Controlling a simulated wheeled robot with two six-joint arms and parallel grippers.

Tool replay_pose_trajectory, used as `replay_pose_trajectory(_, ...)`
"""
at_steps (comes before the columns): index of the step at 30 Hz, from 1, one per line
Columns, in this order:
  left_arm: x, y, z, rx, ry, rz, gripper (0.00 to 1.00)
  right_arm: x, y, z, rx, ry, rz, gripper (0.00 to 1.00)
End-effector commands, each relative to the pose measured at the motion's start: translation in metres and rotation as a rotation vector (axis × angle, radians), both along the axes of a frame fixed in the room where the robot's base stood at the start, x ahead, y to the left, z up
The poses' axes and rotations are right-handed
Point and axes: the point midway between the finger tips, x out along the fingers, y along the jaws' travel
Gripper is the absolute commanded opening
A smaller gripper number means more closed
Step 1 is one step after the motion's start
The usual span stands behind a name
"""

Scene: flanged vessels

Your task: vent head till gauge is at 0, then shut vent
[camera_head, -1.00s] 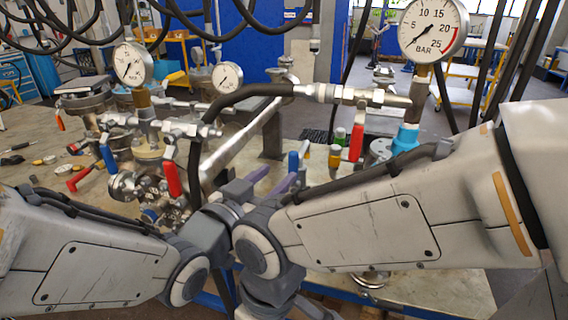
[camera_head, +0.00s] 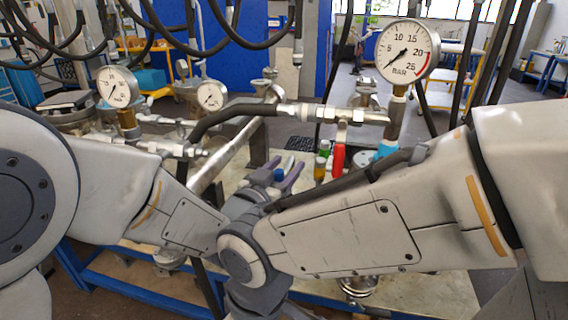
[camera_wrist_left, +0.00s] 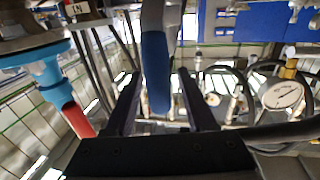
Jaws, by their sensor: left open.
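The large BAR gauge (camera_head: 408,50) stands at the upper right in the head view. Its needle points lower left, below the 5 mark, near the low end of the scale. My left gripper (camera_head: 290,174) is open, with its fingers on either side of a blue valve handle (camera_head: 279,175). In the left wrist view the blue handle (camera_wrist_left: 156,72) lies between the two fingers (camera_wrist_left: 158,100), and I see gaps beside it. A red handle (camera_head: 338,160) stands to the right of the gripper. My right gripper is hidden; only its arm shows.
Two smaller gauges (camera_head: 118,86) (camera_head: 212,95) stand at the left. A black hose (camera_head: 235,112) and a metal pipe fitting run across behind the gripper. Green and yellow capped parts (camera_head: 321,168) stand close by. A turquoise fitting (camera_wrist_left: 48,75) with a red handle shows in the wrist view.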

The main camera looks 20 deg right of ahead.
Motion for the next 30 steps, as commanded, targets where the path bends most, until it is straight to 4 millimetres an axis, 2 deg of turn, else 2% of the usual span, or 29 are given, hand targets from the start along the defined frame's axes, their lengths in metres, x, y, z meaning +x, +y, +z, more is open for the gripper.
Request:
replay_pose_trajectory(6, 0.0001, -0.0004, -0.0002, 0.0, 0.0, 0.0, 0.56, 0.0, 0.0, -0.0002, 0.0, 0.0, 0.0, 0.56)
replay_pose_trajectory(10, 0.0, -0.0003, -0.0001, 0.0, 0.0, 0.0, 0.06, 0.0, 0.0, -0.0001, 0.0, 0.0, 0.0, 0.56)
replay_pose_trajectory(11, 0.0, -0.0003, -0.0001, 0.0, 0.0, 0.0, 0.0, 0.0, 0.0, -0.0001, 0.0, 0.0, 0.0, 0.56)
replay_pose_trajectory(30, -0.0004, -0.0001, -0.0001, 0.001, -0.001, -0.001, 0.0, 0.0, 0.0, -0.0001, 0.0, 0.0, 0.0, 0.56)
